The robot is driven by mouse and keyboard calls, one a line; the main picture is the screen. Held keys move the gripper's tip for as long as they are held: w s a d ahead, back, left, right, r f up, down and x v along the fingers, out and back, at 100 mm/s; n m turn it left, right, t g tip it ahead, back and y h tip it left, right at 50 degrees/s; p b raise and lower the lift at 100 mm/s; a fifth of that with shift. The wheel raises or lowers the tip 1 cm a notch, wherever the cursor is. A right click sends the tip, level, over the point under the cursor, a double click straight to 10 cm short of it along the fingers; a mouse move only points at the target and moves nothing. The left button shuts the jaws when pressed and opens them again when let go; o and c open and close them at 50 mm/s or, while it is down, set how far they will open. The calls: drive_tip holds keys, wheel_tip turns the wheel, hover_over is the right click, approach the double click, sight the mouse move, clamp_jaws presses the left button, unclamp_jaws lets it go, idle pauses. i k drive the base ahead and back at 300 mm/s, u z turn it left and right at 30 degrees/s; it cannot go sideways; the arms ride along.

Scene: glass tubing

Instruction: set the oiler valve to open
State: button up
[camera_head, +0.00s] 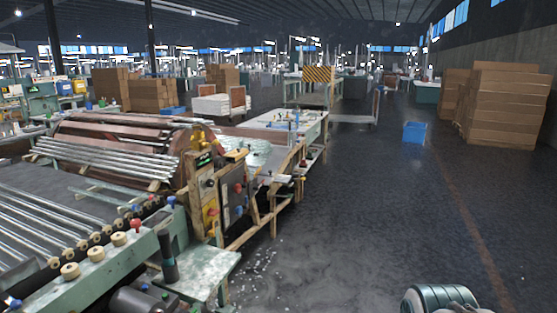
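I cannot pick out the oiler valve for certain in the head view. The green machine bench (95,275) at the lower left carries several small fittings, among them a red knob (135,226), a blue knob (171,201) and an upright black cylinder (168,257). A control panel (237,193) with coloured knobs stands just behind them. Which fitting is the valve, and how it is set, is too small to tell. A rounded green and white part of my arm shows at the bottom right edge, apart from the machine. My gripper is not in view.
Glass tubes (100,160) lie in rows on the machine at left. A small green table (205,272) juts out at its front. A long workbench (300,130) runs behind. The dark floor (385,220) at the right is clear up to a blue bin (414,132) and stacked cartons (500,105).

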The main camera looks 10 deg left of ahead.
sight(205, 145)
drive_tip(key=z, duration=0.05)
drive_tip(key=i, duration=1.6)
drive_tip(key=u, duration=0.55)
drive_tip(key=i, duration=1.15)
drive_tip(key=u, duration=0.35)
